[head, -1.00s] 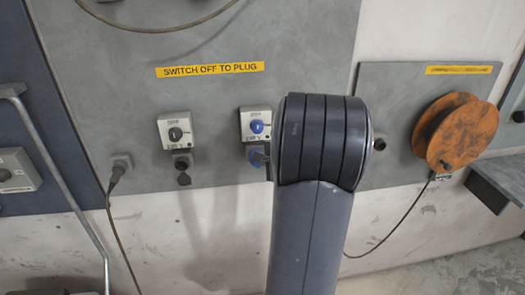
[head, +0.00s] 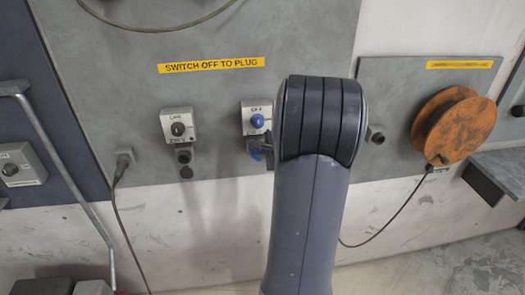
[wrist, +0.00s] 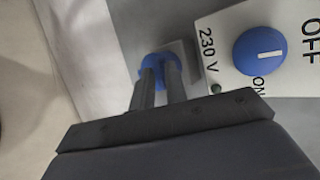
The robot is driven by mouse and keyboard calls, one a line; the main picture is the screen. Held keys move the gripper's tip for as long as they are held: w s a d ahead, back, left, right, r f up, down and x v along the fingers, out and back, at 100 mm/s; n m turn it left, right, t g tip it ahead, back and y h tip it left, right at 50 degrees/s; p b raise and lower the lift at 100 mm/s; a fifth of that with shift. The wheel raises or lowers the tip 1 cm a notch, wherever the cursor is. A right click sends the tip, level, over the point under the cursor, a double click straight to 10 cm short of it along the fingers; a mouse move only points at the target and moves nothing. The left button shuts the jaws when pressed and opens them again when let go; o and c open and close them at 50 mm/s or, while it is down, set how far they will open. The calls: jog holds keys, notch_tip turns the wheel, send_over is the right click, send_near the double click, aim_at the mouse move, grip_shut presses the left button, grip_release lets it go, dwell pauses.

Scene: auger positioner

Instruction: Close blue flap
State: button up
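The blue flap (head: 255,147) is on the socket below the right switch box, partly hidden by my arm in the head view. In the wrist view the round blue flap (wrist: 160,62) shows just past my fingertips, spreading a little to both sides of them. My gripper (wrist: 160,75) has its two dark fingers apart with a narrow gap, their tips at or very near the flap; contact cannot be told. The flap's exact angle is hard to tell. The switch box above has a blue knob (wrist: 260,50), its white mark lying toward the OFF label.
A second switch box (head: 180,126) with a dark knob and a socket is to the left. A plugged cable (head: 123,165) hangs further left. An orange cable reel (head: 455,126) is at right. A yellow sign (head: 211,65) reads "SWITCH OFF TO PLUG".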

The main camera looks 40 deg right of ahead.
jog(key=shift+o, duration=1.3)
jog(key=b+v, duration=0.1)
jog(key=v, duration=1)
jog(key=shift+b, duration=0.35)
jog(key=shift+f, duration=0.1)
jog(key=p+x, duration=0.1)
jog(key=x, duration=1)
jog(key=shift+p, duration=0.4)
jog(key=shift+s, duration=0.1)
